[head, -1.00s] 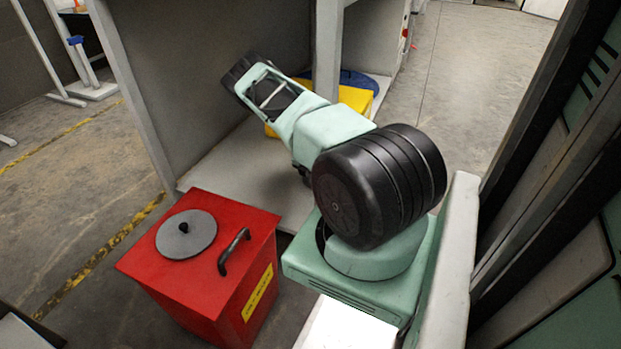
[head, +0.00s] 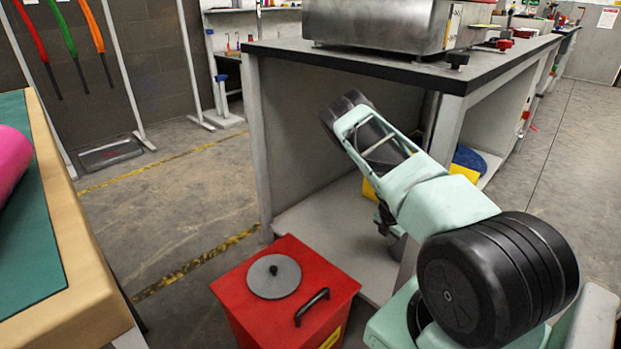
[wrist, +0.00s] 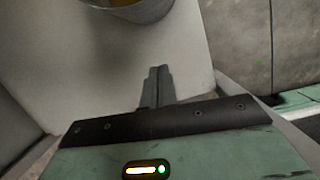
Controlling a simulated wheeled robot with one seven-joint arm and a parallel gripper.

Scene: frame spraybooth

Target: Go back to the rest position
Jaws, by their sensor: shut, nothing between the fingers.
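My gripper (wrist: 158,86) shows in the wrist view with its two dark fingers together and nothing between them. It points over a pale, flat surface (wrist: 105,55). In the head view my pale green arm is folded up and forward in front of the workbench's open bay.
A red bin (head: 285,287) with a round grey lid stands on the floor left of my arm. The workbench (head: 400,62) carries a steel box (head: 375,22). A tan table (head: 85,300) is at left. A rounded container (wrist: 135,8) is above my fingers. Floor is clear at right.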

